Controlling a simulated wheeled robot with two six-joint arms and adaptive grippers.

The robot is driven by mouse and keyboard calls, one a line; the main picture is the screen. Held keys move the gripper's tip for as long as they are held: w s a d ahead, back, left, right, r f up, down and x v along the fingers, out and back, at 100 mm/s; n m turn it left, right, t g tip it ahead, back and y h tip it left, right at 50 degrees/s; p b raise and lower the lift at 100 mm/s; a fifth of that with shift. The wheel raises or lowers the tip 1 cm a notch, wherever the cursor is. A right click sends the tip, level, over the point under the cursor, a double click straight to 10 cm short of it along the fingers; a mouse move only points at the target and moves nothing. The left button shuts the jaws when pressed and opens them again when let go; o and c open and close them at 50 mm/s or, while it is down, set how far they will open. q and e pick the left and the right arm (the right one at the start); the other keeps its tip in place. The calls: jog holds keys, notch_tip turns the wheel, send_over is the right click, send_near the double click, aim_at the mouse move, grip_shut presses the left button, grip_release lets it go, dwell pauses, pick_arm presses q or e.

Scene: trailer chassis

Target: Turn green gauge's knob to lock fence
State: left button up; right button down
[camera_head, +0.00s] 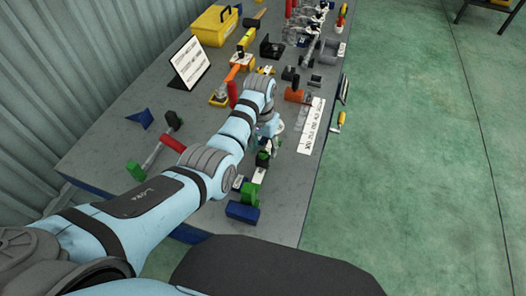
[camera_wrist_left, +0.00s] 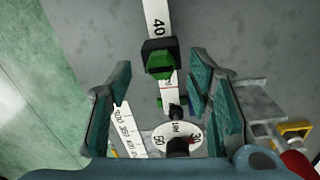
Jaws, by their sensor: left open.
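The green gauge shows in the left wrist view as a green knob (camera_wrist_left: 160,63) on a black block, which sits on a white scale strip (camera_wrist_left: 157,16) marked 40. A round white dial (camera_wrist_left: 163,131) with numbers and a dark centre lies nearer the wrist. My left gripper (camera_wrist_left: 161,72) is open, its two fingers on either side of the green knob in the picture; I cannot tell whether they touch it. In the head view my left gripper (camera_head: 271,128) is over the bench, partly hidden by its own arm. Green parts (camera_head: 262,158) and a blue block (camera_head: 242,212) lie just in front of it. My right gripper is out of view.
A white printed strip (camera_head: 311,126) lies near the right edge.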

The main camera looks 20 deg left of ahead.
pick_arm(q)
jog(key=shift+w+f, duration=0.2)
jog(key=shift+f, duration=0.85)
jog(key=shift+s+r, duration=0.2)
jog(key=shift+c, duration=0.7)
jog(key=c, duration=0.4)
grip_shut()
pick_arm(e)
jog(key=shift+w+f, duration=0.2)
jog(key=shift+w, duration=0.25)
